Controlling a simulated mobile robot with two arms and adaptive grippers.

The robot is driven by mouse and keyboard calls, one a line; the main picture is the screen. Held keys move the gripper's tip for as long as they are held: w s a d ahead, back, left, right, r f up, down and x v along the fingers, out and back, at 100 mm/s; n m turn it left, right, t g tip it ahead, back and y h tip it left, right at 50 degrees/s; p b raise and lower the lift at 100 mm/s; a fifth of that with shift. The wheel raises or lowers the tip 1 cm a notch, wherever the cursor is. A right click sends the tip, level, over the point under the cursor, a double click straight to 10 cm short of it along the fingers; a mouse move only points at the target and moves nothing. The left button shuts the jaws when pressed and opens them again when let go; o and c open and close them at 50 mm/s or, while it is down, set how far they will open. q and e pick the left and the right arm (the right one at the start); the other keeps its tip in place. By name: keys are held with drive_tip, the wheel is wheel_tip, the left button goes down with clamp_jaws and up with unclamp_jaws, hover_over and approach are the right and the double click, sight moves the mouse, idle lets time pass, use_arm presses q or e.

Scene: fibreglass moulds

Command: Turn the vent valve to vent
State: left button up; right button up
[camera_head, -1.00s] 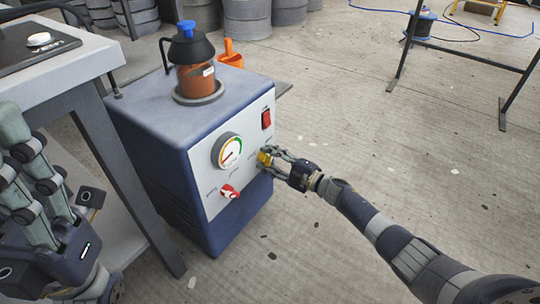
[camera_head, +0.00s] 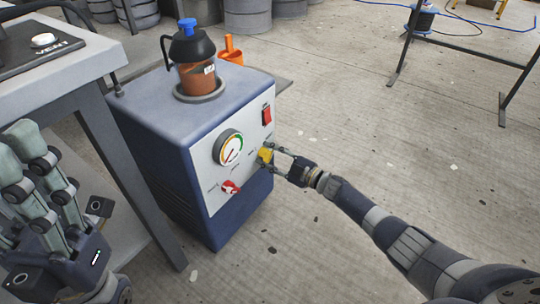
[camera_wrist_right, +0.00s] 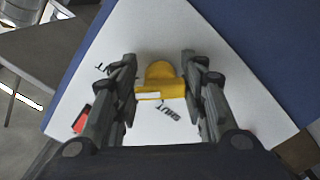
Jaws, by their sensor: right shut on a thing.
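The vacuum pump unit (camera_head: 190,130) is a blue box with a white front panel. The yellow valve knob (camera_head: 265,155) sits on the panel's right side; it also shows in the right wrist view (camera_wrist_right: 160,78), with a white stripe on its bar. "SHUT" is printed just below the knob there, and a partly hidden label ending in "T" lies to the upper left. My right gripper (camera_head: 277,156) has its fingers on either side of the knob and is shut on it. My left gripper (camera_head: 25,155) is at the left edge, away from the unit; its opening is unclear.
A round gauge (camera_head: 228,147), a red switch (camera_head: 267,114) and a red valve knob (camera_head: 230,187) share the panel. A jar with a black lid (camera_head: 193,62) stands on top. A grey table (camera_head: 85,50) is at the left.

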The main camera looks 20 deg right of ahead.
drive_tip(key=shift+w, duration=0.1)
drive_tip(key=o, duration=1.1)
drive_tip(key=v, duration=1.2)
drive_tip(key=shift+d, duration=0.1)
